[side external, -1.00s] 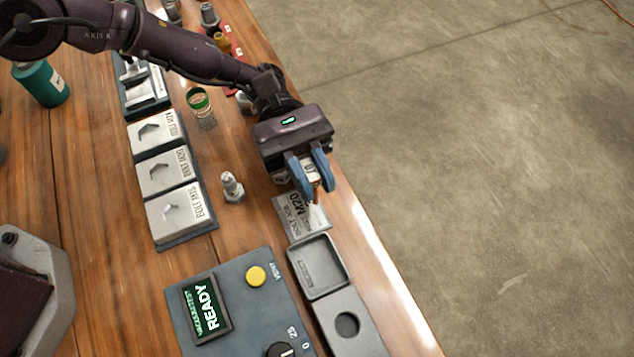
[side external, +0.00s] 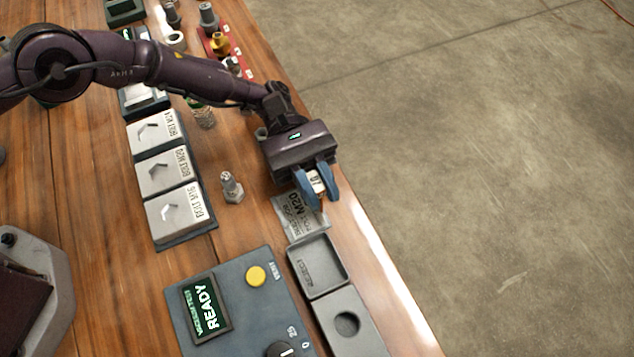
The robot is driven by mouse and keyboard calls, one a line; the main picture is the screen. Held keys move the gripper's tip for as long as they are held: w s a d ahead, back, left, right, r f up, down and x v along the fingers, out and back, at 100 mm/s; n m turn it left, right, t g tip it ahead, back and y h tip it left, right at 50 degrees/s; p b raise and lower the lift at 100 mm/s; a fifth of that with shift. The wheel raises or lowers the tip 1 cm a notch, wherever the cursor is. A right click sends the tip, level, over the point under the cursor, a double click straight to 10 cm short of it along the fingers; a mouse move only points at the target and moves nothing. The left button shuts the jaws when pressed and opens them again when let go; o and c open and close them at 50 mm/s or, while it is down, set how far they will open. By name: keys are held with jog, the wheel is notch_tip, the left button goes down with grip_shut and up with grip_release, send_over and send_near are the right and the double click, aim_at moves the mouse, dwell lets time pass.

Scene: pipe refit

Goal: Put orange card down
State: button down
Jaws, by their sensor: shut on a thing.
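My gripper (side external: 319,199) is low over the right edge of the wooden table. The card's orange colour is hard to make out now. Just below the fingertips lies a grey plate marked M20 (side external: 302,222). I cannot tell whether the card touches the plate.
A square grey tray (side external: 341,258) and a block with a round hole (side external: 371,340) lie nearer the camera. A control box (side external: 240,304) reads READY. Labelled bolt blocks (side external: 174,215) line up further left.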

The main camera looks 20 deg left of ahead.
jog(key=c, duration=1.1)
grip_release()
jog(key=shift+s+a+f, duration=0.25)
jog(key=shift+s+f, duration=0.05)
jog(key=shift+f, duration=0.4)
jog(key=shift+o, duration=0.2)
jog(key=shift+r, duration=0.1)
jog(key=shift+w+a+r, duration=0.15)
jog(key=shift+w+r, duration=0.05)
jog(key=shift+r, duration=0.35)
jog(key=v, duration=1.1)
jog(key=shift+w+a+r, duration=0.1)
jog(key=shift+w+r, duration=0.15)
jog(key=shift+r, duration=0.05)
